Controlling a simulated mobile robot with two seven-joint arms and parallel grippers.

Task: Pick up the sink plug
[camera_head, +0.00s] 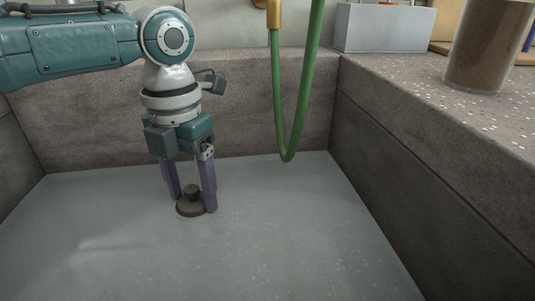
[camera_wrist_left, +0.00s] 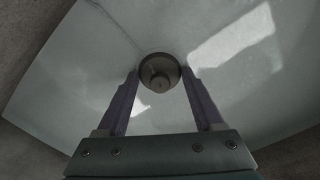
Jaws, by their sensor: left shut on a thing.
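The sink plug (camera_head: 187,209) is a dark round disc with a raised knob, at the floor of the grey basin in the head view. It also shows in the left wrist view (camera_wrist_left: 159,62), between the fingertips. My left gripper (camera_head: 194,203) points straight down with its purple fingers on either side of the plug, shut on it. The wrist view shows the left gripper (camera_wrist_left: 160,72) with a fingertip at each side of the plug. Whether the plug touches the basin floor is hard to tell. My right gripper is not in view.
The basin floor (camera_head: 290,235) is bare around the plug, with dark concrete walls on its sides. A green hose (camera_head: 280,110) hangs down at the back wall. A glass jar (camera_head: 486,48) and a grey box (camera_head: 384,28) stand on the right and back ledges.

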